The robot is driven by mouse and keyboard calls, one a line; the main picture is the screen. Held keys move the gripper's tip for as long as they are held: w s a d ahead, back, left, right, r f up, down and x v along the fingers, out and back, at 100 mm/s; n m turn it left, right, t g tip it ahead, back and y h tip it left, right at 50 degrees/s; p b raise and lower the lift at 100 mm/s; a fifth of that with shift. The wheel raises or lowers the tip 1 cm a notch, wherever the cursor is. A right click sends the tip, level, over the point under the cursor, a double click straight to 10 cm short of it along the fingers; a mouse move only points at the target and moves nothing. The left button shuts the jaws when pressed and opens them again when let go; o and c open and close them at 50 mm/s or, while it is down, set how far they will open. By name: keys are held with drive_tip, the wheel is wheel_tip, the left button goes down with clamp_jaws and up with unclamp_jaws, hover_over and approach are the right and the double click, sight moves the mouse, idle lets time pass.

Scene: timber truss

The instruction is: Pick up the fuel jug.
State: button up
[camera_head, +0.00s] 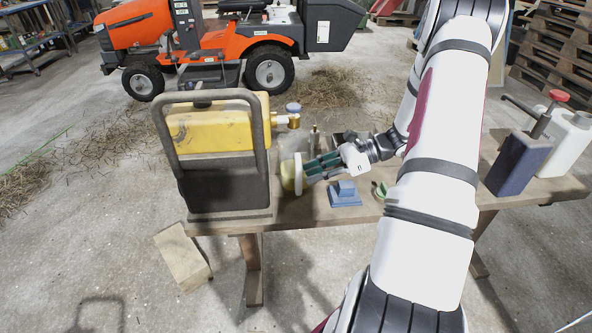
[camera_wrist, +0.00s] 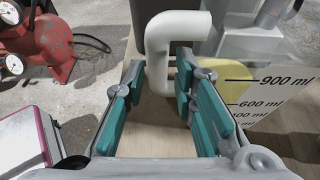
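The fuel jug (camera_wrist: 250,62) looks like a clear measuring jug with ml marks, something yellow inside and a thick white handle (camera_wrist: 158,62). In the head view the jug (camera_head: 287,172) stands on the wooden table beside the yellow and black machine, partly hard to make out. My gripper (camera_head: 308,167) reaches to it from the right, low over the table. In the wrist view my gripper (camera_wrist: 160,72) is open, its teal fingers on either side of the upright part of the handle. A gap shows on each side, so it does not look gripped.
The yellow and black machine (camera_head: 212,130) stands close on the left. A blue block (camera_head: 345,196) and a small green item (camera_head: 381,190) lie in front of my gripper. A dark blue container (camera_head: 517,162) and a white one (camera_head: 568,142) stand at the table's right end.

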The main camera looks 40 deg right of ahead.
sight(298, 195)
drive_tip(key=b+x, duration=0.1)
drive_tip(key=x, duration=0.3)
drive_tip(key=shift+a+f+b, duration=0.3)
drive_tip(key=shift+a+b, duration=0.05)
clamp_jaws()
